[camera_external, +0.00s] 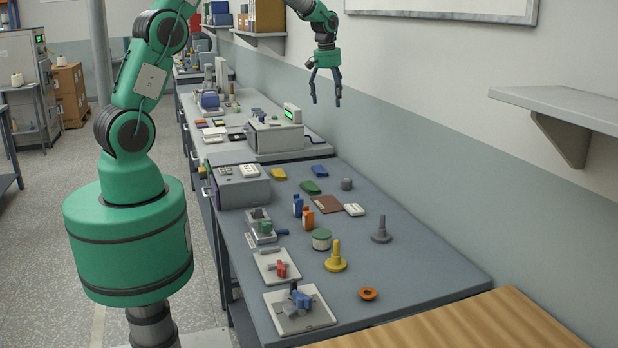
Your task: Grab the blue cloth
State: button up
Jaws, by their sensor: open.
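A small, flat, dark blue piece (319,170) lies on the grey bench top, toward the back of its near section; it looks like the blue cloth. A similar green piece (310,187) lies just in front of it, and a yellow one (278,174) lies to its left. My gripper (326,102) hangs in the air well above the bench near the wall, pointing down. Its two dark fingers are spread, with nothing between them. It is above and apart from the blue piece.
A grey-white device with a green display (292,114) stands behind the cloths. A grey box (240,188) is to their left. Blue and orange bottles (308,217), a brown square (326,204), a yellow peg (336,257) and an orange ring (368,294) are nearer. The bench's right side is largely clear.

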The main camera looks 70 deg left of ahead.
jog(key=w+a+f+n+p, duration=0.2)
jog(key=w+a+f, duration=0.1)
jog(key=a+f, duration=0.65)
jog(key=n+g+p, duration=0.1)
jog(key=n, duration=0.2)
send_over(321, 167)
notch_tip(321, 167, down, 10)
jog(key=shift+w+a+h, duration=0.2)
jog(key=shift+h, duration=0.1)
jog(key=shift+f, duration=0.15)
jog(key=shift+f, duration=4.2)
jog(key=shift+f, duration=0.15)
jog(key=shift+s+d+f+p, duration=0.15)
jog(key=shift+f+p, duration=0.35)
jog(key=shift+f, duration=1.95)
jog(key=c, duration=1.1)
